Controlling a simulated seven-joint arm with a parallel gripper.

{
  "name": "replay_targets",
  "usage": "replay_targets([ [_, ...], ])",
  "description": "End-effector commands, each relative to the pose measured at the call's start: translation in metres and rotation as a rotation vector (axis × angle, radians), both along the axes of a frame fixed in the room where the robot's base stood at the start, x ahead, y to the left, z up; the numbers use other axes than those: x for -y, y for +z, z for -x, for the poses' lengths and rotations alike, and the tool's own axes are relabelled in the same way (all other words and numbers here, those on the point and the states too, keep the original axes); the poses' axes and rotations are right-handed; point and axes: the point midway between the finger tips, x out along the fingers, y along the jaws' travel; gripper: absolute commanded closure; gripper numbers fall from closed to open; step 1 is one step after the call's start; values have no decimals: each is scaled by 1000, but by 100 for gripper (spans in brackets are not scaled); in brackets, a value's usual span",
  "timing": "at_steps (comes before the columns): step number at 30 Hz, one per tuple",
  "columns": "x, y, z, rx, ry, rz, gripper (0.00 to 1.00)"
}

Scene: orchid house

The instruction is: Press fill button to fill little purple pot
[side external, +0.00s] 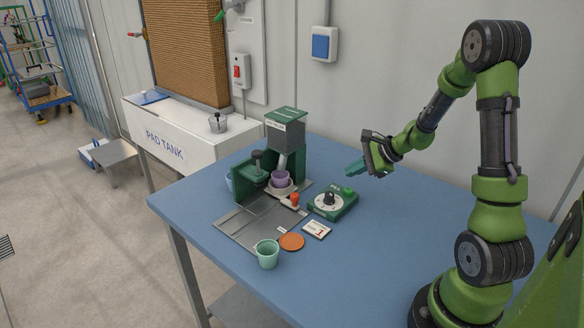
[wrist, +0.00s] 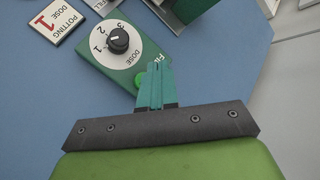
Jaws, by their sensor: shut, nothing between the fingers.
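The little purple pot (side external: 280,178) stands upright under the spout of the green potting machine (side external: 285,133). A green control box (side external: 322,210) with a black dial knob (wrist: 117,41) marked 1, 2, 3 sits to the right of the machine. Its green fill button (side external: 349,191) also shows in the wrist view (wrist: 139,82), partly hidden by my fingers. My gripper (side external: 355,168) is shut and empty, its teal fingertips above the button end of the box and apart from it. In the wrist view the fingertips (wrist: 158,68) overlap the edge of the "FILL" label.
A card reading "Potting dose 1" (wrist: 57,20) lies beside the box. An orange disc (side external: 292,241) and a mint cup (side external: 268,254) are near the front edge. A red-knobbed lever (side external: 295,198) stands by the machine's base. The blue table (side external: 400,215) is clear to the right.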

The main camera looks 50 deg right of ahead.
Motion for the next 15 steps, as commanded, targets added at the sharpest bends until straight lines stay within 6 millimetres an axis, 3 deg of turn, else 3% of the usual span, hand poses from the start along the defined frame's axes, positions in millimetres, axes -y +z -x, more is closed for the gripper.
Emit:
replay_targets([
  [6,0,-23,0,-1,1,-2,100],
  [15,0,-30,0,0,1,1,100],
])
